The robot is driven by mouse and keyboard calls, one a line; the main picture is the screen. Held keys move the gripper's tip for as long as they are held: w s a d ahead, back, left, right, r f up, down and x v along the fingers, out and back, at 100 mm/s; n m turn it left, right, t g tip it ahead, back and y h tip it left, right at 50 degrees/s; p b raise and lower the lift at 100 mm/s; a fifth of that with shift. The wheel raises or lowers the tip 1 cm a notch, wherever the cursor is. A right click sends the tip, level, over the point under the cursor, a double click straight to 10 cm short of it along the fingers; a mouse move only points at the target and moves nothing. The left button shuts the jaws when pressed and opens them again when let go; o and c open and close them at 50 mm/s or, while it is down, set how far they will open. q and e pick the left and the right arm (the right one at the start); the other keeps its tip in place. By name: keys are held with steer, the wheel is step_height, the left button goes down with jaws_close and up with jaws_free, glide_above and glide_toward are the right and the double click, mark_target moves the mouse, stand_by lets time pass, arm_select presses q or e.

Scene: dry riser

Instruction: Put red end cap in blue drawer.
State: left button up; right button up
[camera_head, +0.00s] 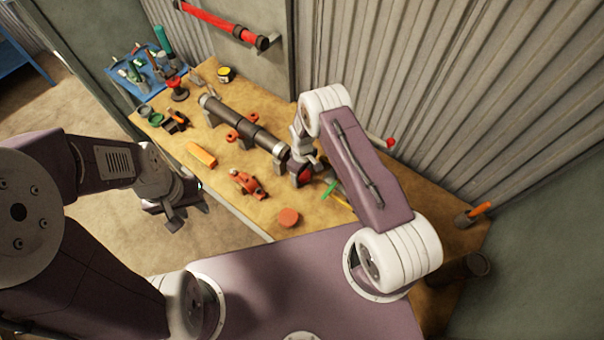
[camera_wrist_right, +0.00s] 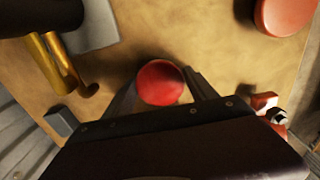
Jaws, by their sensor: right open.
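A red round cap (camera_wrist_right: 160,82), which I take to be the red end cap, lies between the two fingers of my right gripper (camera_wrist_right: 165,88) in the right wrist view. The fingers are open on either side of it; whether they touch it is unclear. In the head view the red cap (camera_head: 305,174) shows partly beside my right gripper (camera_head: 300,178), at the near end of the dark pipe. My left gripper (camera_head: 187,216) hangs off the bench's front edge, empty, fingers apart. A blue tray-like drawer (camera_head: 122,88) holding tools is at the bench's far left end.
The dark pipe (camera_head: 245,128) lies along the wooden bench. An orange-red disc (camera_head: 288,217), a red-orange clamp (camera_head: 248,185) and an orange block (camera_head: 201,154) lie nearer the front edge. A corrugated wall (camera_head: 430,80) stands behind. A red pipe (camera_head: 220,22) is mounted at the back.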

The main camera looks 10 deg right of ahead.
steer(key=shift+d, duration=0.1)
steer(key=shift+c, duration=0.4)
steer(key=c, duration=1.3)
steer(key=shift+w+r+b, duration=0.1)
steer(key=shift+r+b, duration=0.3)
steer(key=shift+r, duration=0.15)
steer(key=shift+c, duration=0.2)
step_height(320, 180, up, 3)
steer(key=shift+f+b, duration=0.1)
steer(key=shift+b, duration=0.7)
steer(key=s+d+r+b, duration=0.2)
steer(key=s+d+r, duration=0.2)
steer(key=s+r, duration=0.3)
steer(key=s, duration=0.4)
steer(key=shift+b, duration=0.3)
